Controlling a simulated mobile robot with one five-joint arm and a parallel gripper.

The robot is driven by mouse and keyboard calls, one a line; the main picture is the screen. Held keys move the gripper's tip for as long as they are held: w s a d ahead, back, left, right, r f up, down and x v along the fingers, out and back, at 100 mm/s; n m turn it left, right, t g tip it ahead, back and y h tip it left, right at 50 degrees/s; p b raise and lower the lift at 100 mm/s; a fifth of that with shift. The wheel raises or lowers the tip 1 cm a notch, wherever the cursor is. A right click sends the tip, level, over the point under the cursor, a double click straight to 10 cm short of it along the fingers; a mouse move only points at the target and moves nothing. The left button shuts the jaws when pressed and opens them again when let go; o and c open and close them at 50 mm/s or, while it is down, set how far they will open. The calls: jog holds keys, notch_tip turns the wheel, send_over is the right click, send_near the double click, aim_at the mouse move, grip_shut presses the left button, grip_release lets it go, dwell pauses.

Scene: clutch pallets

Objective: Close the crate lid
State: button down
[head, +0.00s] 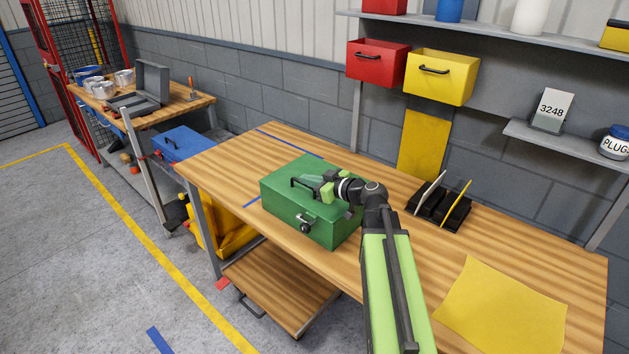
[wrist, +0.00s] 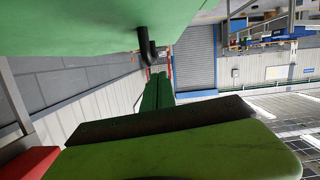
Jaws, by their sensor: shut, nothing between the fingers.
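The green crate (head: 322,234) stands on the wooden workbench, with a latch (head: 304,226) on its front. Its green lid (head: 279,181) lies flat on top and looks shut; a black handle (head: 302,184) shows on it. My gripper (head: 309,187) is over the lid, close to the handle, its fingers shut and empty. In the wrist view the fingertips (wrist: 159,78) are together beside the black handle (wrist: 148,48) and the lid's green surface (wrist: 75,22). I cannot tell whether the fingers touch the lid. My arm hides the crate's right back part.
A yellow sheet (head: 505,310) lies at the bench's right. A black rack (head: 440,207) stands behind my arm. Red (head: 377,61) and yellow bins (head: 440,77) hang above the bench. The bench (head: 222,165) is clear left of the crate. Another table (head: 190,110) stands at the back left.

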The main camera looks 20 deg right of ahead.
jog(key=shift+s+d+f+b, duration=0.15)
jog(key=shift+s+f+b, duration=0.1)
jog(key=shift+f, duration=0.1)
jog(key=shift+s+d+f+b, duration=0.1)
jog(key=shift+d+f+b, duration=0.1)
jog(key=shift+f, duration=0.1)
